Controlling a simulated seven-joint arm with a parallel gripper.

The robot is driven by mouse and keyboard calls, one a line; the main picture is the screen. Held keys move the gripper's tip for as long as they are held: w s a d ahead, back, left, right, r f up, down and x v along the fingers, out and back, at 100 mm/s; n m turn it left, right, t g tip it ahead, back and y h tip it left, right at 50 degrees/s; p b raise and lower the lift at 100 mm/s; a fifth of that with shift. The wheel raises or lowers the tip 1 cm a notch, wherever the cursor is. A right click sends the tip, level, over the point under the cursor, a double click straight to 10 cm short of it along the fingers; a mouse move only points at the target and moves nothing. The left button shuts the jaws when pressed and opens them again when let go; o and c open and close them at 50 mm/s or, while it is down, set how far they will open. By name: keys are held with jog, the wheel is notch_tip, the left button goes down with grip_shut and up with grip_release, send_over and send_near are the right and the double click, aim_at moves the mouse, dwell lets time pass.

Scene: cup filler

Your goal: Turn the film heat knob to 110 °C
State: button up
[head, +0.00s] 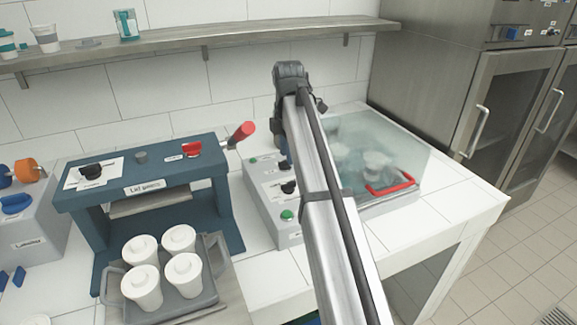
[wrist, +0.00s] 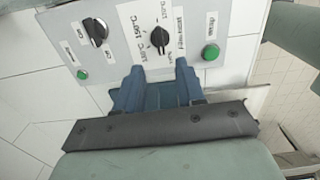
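The film heat knob (wrist: 159,36) is a black knob with a light pointer mark on a grey panel in the wrist view. Printed temperature labels stand around it, with 150 °C to its upper left. I cannot read its exact setting. My gripper (wrist: 158,82) has its two blue fingers apart, with nothing seen between them. In the picture the fingertips lie just below the knob, and no contact shows. In the head view, the black knob (head: 288,187) nearest the front green button appears to be the film heat knob.
A second black knob (wrist: 95,30) and a green button (wrist: 210,52) flank the film heat knob. Beside the panel, a clear cover with a red handle (head: 391,186) closes the machine. A blue press (head: 150,190) and a tray of lidded cups stand left.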

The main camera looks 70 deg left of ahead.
jog(key=shift+r, duration=2.05)
